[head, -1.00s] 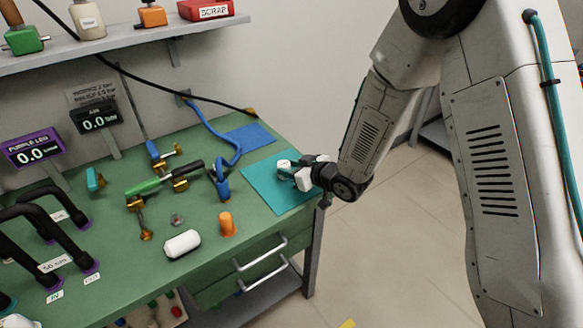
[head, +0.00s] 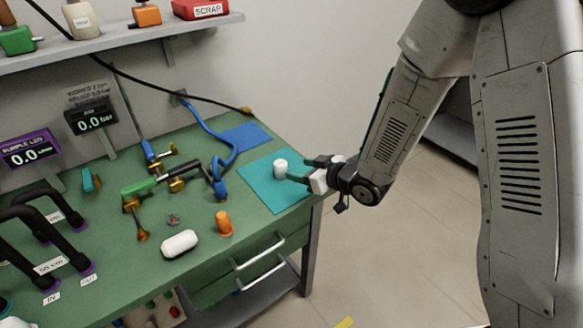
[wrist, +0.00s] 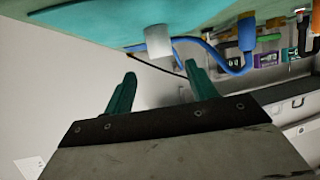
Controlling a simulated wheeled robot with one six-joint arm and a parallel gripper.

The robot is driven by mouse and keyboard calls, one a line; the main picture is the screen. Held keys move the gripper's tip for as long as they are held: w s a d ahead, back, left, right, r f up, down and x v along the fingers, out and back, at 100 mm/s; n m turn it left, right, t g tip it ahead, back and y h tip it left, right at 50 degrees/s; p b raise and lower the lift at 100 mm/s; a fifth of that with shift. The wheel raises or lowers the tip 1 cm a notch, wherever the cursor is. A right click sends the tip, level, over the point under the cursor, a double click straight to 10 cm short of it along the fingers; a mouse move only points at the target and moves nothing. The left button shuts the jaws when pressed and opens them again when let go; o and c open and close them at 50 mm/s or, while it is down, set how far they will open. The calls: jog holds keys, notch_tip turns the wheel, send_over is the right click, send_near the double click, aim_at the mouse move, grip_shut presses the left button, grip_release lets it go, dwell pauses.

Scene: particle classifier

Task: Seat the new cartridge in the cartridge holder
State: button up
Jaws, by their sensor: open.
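A small white cylinder (head: 280,168) stands upright on the teal mat (head: 258,193); I cannot tell whether it is the new cartridge. My gripper (head: 297,171) is open and empty, just right of the cylinder and apart from it. In the wrist view the same white cylinder (wrist: 158,41) lies ahead of my gripper (wrist: 162,82), beyond the two spread fingers. Brass fittings (head: 177,184) hold a green and black part (head: 150,184) on the bench; I cannot tell which fixture is the cartridge holder.
A white capsule-shaped body (head: 179,243) lies near the bench front, beside an orange peg (head: 223,222). A blue hose (head: 208,133) runs behind the teal mat, near a blue mat (head: 245,139). Black arched tubes (head: 62,240) stand at left.

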jog(key=v, duration=0.6)
